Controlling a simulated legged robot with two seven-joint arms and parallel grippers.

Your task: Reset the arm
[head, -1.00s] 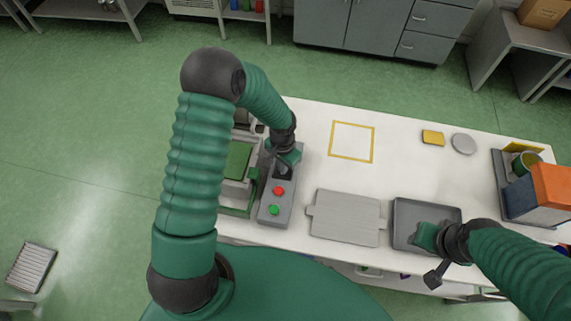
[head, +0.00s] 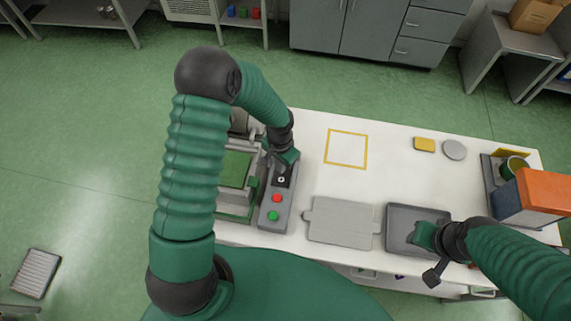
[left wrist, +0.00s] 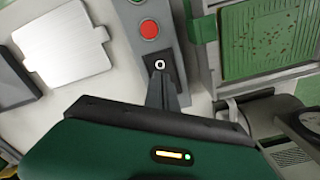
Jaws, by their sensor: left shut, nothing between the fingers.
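My left gripper (head: 280,164) is shut and empty over the far end of a grey control box (head: 270,222). The box has a red button (head: 277,198), a green button (head: 273,216) and a dark panel with a white ring mark (head: 281,180). In the left wrist view, the closed fingers (left wrist: 160,84) point at the dark panel, just short of the ring (left wrist: 159,64); I cannot tell if they touch. The red button (left wrist: 149,30) is beyond. My right gripper (head: 426,236) is over a dark grey tray (head: 397,210); its fingers are not clear.
A machine with a green bed (head: 236,169) stands left of the box. A light grey plate (head: 341,221) lies between box and tray. A yellow square outline (head: 347,132), yellow block (head: 424,144) and grey disc (head: 454,150) are further back.

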